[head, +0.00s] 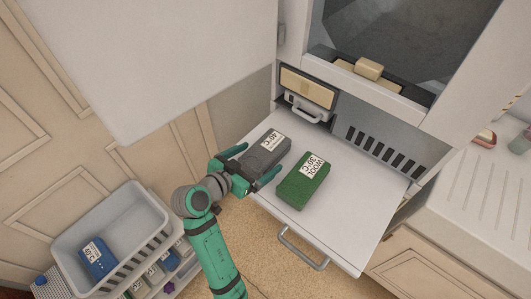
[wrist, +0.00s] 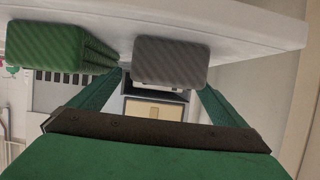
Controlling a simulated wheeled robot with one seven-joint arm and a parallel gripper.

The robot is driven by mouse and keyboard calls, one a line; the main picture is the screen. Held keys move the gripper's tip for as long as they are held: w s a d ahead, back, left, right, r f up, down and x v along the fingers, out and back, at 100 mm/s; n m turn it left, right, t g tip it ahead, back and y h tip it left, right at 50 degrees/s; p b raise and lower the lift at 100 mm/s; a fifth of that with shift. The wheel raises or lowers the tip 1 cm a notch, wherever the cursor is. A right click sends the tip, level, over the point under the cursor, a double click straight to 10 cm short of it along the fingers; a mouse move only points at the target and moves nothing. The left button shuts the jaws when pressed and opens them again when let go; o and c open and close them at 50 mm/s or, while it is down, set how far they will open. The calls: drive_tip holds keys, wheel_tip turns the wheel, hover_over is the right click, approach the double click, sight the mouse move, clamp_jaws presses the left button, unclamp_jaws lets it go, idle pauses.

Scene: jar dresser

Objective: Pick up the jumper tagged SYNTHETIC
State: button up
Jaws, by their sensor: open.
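A grey folded jumper (head: 265,152) lies on the white pull-out shelf (head: 345,215). Its white tag shows 40°C; the other word on it is too small to read. A green folded jumper (head: 302,184), tagged WOOL 30°C, lies to its right. My gripper (head: 250,166) is open at the near end of the grey jumper, one finger on each side. In the wrist view the grey jumper (wrist: 172,62) shows ahead between the spread fingers, and the green jumper (wrist: 45,46) is at the left. No tag here legibly reads SYNTHETIC.
A light basket (head: 120,225) at lower left holds a blue item (head: 97,262) with a 40°C tag. Tagged bins stand beside it. A drawer with a handle (head: 305,103) and the appliance opening are behind the shelf. The shelf's front right is bare.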

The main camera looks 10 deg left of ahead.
sight(266, 151)
drive_tip(key=shift+w+a+x, duration=0.1)
drive_tip(key=shift+a+x, duration=0.05)
drive_tip(key=shift+x, duration=1.2)
drive_tip(key=shift+w+a+x, duration=0.15)
drive_tip(key=shift+x, duration=1.15)
drive_tip(key=shift+r, duration=0.15)
drive_tip(key=shift+c, duration=0.3)
drive_tip(key=c, duration=1.2)
drive_tip(key=shift+r, duration=0.1)
